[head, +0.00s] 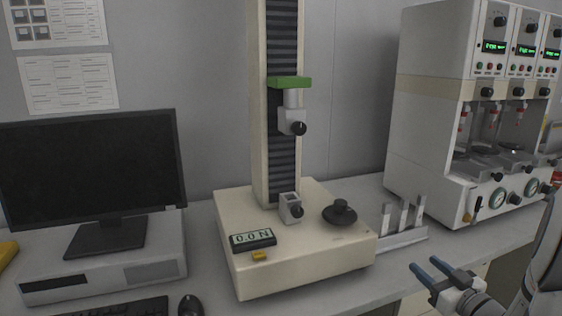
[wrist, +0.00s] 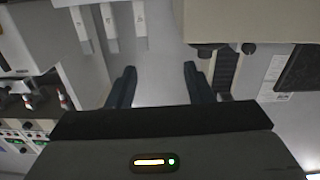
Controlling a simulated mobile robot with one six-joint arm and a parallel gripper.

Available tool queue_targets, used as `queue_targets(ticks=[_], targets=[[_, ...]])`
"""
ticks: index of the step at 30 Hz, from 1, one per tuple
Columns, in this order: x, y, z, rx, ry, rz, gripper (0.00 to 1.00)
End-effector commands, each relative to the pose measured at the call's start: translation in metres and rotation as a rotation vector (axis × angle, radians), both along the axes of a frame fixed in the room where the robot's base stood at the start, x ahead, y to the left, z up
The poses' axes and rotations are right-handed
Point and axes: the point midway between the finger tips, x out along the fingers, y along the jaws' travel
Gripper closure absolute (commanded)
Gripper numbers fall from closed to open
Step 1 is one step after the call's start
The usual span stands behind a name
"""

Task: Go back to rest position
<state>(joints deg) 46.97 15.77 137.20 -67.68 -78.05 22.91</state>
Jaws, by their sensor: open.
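My gripper (head: 435,271) is at the lower right of the head view, in front of the bench. Its two dark blue fingers are apart with nothing between them. In the wrist view my gripper (wrist: 157,82) also shows open and empty. My grey arm runs off the right edge of the head view.
A tensile tester (head: 295,270) with a "0.0 N" display stands mid-bench. A rack (head: 405,238) with several upright metal pieces sits right of it, near my gripper. A multi-station machine (head: 430,140) stands at right. A monitor (head: 90,165) and mouse (head: 190,305) are at left.

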Motion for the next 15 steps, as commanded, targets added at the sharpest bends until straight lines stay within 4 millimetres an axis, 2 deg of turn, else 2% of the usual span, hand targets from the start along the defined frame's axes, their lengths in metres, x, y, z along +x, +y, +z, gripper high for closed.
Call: queue_targets(ticks=[1,11,15], targets=[[0.004,0.003,0.007,-0.017,0.012,-0.009,0.53],[0.023,0.008,0.031,-0.132,0.131,-0.146,0.53],[0.028,0.011,0.048,-0.188,0.207,-0.229,0.53]])
